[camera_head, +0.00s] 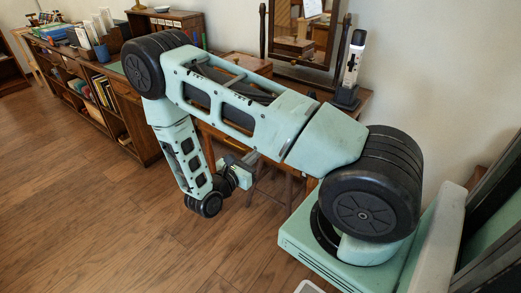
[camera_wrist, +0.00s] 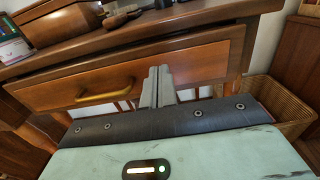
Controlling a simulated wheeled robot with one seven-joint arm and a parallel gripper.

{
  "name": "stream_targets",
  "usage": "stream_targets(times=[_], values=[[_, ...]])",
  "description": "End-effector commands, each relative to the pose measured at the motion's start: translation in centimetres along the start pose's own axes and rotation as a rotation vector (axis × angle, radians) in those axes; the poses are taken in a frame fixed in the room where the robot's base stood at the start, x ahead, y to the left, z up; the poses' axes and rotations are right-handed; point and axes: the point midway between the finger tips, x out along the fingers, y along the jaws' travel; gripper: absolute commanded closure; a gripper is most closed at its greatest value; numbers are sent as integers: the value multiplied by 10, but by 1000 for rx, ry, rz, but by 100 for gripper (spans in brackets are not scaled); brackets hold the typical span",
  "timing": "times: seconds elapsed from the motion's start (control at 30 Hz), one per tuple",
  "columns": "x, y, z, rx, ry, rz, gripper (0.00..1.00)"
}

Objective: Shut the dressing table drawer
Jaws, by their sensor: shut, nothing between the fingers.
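The dressing table (camera_head: 243,62) stands against the back wall, largely hidden behind my arm in the head view. In the wrist view its drawer (camera_wrist: 203,62) has a brown wooden front with a brass handle (camera_wrist: 105,92), under the tabletop edge (camera_wrist: 150,36). I cannot tell how far out the drawer stands. My gripper (camera_wrist: 158,72) is shut and empty, its grey fingers together in front of the drawer front, right of the handle. I cannot tell whether they touch it. In the head view my gripper (camera_head: 249,160) is low before the table.
A mirror (camera_head: 303,38) and a dark-based upright device (camera_head: 352,65) stand on the table. A wicker basket (camera_wrist: 285,105) is right of the drawer. A stool (camera_head: 275,185) stands beneath my arm. A long shelf unit (camera_head: 100,105) lines the left wall; the floor in front is clear.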

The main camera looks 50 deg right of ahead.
Motion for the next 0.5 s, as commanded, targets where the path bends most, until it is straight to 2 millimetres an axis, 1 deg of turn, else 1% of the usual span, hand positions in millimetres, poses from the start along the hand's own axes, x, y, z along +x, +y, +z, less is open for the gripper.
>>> stream_targets(times=[0.03, 0.2, 0.33, 0.5], values=[[10, -1, 0, 0, 0, -5, 100], [31, 0, 0, 1, -1, -3, 100], [39, 0, 0, 1, 0, 0, 100], [41, 0, 0, 1, 0, 1, 100]])
